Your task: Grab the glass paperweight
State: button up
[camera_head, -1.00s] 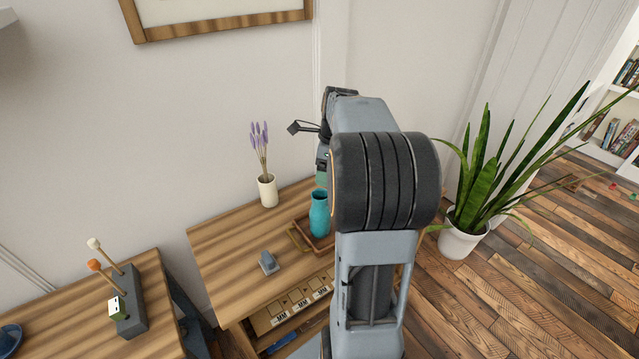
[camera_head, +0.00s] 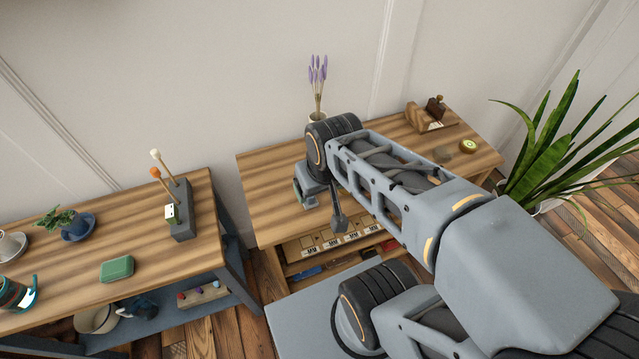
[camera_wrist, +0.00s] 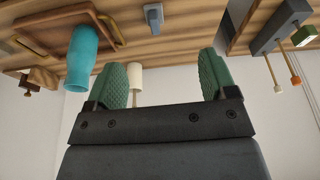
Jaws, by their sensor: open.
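I cannot make out the glass paperweight for certain. A small round green-and-cream thing (camera_head: 468,145) lies at the right end of the wooden desk (camera_head: 265,180), and I cannot tell if it is glass. My gripper (camera_wrist: 168,85) is open, with green pads apart and nothing between them touching. In the head view my wrist hangs over the desk's front left part, hiding much of the gripper and part of the desk. A small grey block (camera_wrist: 153,18) stands on the desk and shows close to my gripper in the head view.
A turquoise vase (camera_wrist: 82,58) stands by a wooden tray (camera_wrist: 40,47). A wooden stand (camera_head: 428,118) sits at the back right. The left bench holds a tool block (camera_head: 183,215) and green tin (camera_head: 117,268). A tall plant (camera_head: 545,140) stands right.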

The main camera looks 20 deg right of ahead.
aim_at(442, 154)
jog(key=z, duration=0.9)
jog(key=k, duration=0.3)
jog(key=z, duration=0.9)
jog(key=i, duration=0.4)
jog(key=u, duration=1.8)
jog(key=k, duration=0.7)
jog(key=z, duration=0.9)
jog(key=i, duration=0.5)
jog(key=z, duration=0.05)
